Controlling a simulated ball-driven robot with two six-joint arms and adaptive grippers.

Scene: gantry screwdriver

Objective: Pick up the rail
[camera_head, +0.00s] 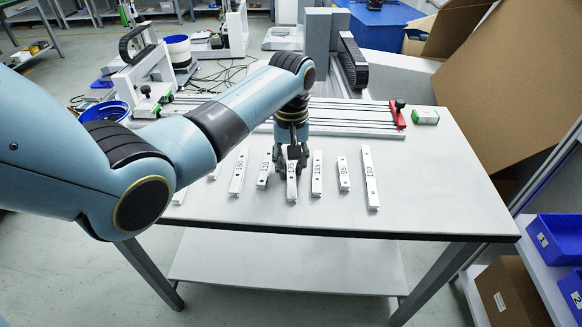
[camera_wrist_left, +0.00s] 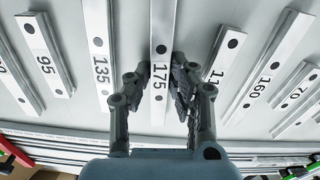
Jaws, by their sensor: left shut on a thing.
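Several light metal rails with printed numbers lie in a row on the white table. My left gripper (camera_head: 291,160) reaches down over the rail marked 175 (camera_head: 291,186), near the row's middle. In the left wrist view, the gripper (camera_wrist_left: 159,92) has one finger on each side of the 175 rail (camera_wrist_left: 161,40), shut on it near its number. The rail appears to lie at table level; I cannot tell if it is raised. The 135 rail (camera_head: 317,173) and the 110 rail (camera_head: 264,170) lie on either side, close to the fingers. My right gripper is not in view.
Other rails flank it, marked 160 (camera_head: 239,171), 95 (camera_head: 343,174) and 150 (camera_head: 370,179). The table's front (camera_head: 420,215) is clear.

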